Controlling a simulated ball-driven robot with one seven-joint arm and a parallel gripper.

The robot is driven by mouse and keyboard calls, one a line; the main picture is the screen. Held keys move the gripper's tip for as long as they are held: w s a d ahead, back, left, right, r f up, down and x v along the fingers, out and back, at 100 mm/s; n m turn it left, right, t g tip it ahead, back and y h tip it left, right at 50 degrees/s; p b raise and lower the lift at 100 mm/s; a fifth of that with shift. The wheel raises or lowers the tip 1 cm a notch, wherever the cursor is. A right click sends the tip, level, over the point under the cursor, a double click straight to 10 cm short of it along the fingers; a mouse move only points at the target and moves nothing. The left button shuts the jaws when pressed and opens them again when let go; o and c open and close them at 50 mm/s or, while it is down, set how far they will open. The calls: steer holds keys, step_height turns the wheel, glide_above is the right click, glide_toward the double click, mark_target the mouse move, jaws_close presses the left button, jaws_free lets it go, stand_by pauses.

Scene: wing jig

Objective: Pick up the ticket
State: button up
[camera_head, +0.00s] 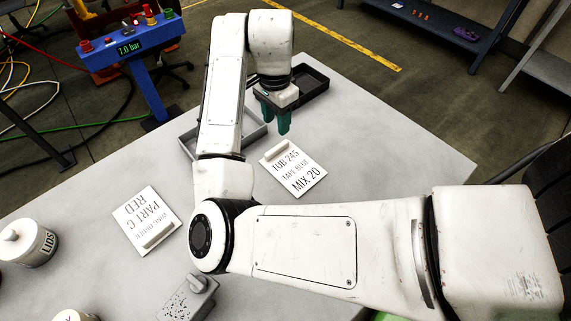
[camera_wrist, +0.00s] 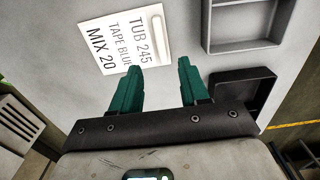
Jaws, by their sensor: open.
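A white card printed "TUB 245 TAPE BLUE MIX 20" (camera_head: 296,172) lies flat on the grey table, with a raised pale bar along one edge. It also shows in the wrist view (camera_wrist: 112,42), upper left of the fingertips. I cannot tell from the pictures which card is the ticket. My gripper (camera_head: 276,124), with green fingers, points down above the table, just behind the TUB 245 card. In the wrist view its fingers (camera_wrist: 160,66) are apart and nothing is between them.
A grey tray (camera_head: 250,143) lies partly behind my arm, and a black tray (camera_head: 315,84) lies at the table's back edge. The table's right part is clear.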

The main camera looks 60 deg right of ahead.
mark_target(277, 147)
step_height(277, 147, down, 10)
steer(key=shift+r, duration=0.2)
stand_by(0.3)
steer(key=shift+c, duration=0.2)
jaws_close()
